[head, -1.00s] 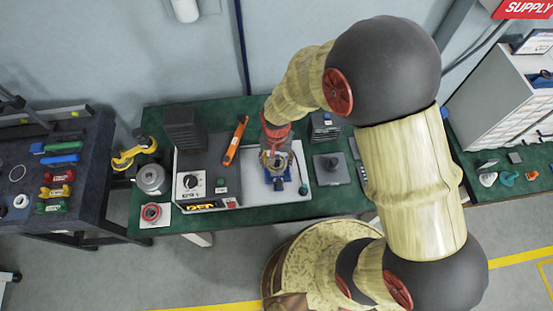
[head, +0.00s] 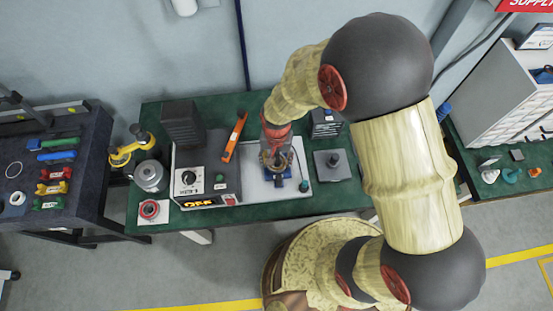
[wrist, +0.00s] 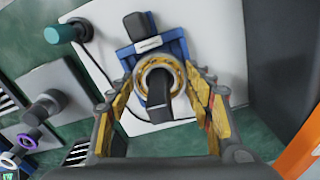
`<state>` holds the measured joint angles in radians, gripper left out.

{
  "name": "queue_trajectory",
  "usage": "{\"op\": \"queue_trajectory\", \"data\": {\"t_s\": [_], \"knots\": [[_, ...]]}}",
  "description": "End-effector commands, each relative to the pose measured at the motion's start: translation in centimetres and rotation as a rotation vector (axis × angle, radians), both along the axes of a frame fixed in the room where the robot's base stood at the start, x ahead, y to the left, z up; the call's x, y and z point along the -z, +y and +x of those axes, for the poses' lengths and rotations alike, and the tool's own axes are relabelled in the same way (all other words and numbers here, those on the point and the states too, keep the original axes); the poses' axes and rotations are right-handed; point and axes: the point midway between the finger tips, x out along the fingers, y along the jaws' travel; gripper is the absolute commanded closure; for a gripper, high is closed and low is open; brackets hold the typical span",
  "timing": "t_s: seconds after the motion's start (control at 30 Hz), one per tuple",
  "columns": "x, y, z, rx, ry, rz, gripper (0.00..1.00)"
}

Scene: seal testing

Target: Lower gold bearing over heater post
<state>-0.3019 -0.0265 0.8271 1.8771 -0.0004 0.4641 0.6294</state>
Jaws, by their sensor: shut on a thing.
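The gold bearing (wrist: 180,80) is a ring with a pale inner band, between the two fingers of my gripper (wrist: 163,82) in the wrist view. My gripper is shut on it. The dark heater post (wrist: 158,92) shows inside the ring's opening and overlaps its lower rim in the picture. I cannot tell how far down the ring sits. The heater's blue body (wrist: 178,50) lies beneath, with a dark block (wrist: 134,24) at its far end. In the head view, my gripper (head: 276,160) is over the heater on the pale panel; its fingers hide much of the bearing.
The control box (head: 200,180) with a dial and OFF display stands left of the heater. An orange tool (head: 234,137) lies behind it. A grey plate with a post (head: 333,165) is on the right.

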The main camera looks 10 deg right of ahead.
Motion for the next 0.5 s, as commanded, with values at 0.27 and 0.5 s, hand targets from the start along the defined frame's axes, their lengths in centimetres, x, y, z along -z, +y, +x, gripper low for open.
{"op": "queue_trajectory", "data": {"t_s": [0.27, 0.5], "knots": [[0.41, 0.01, 0.03, 0.000, 0.000, 0.000, 0.83], [0.80, 0.01, 0.03, 0.000, 0.000, 0.000, 0.83]]}}
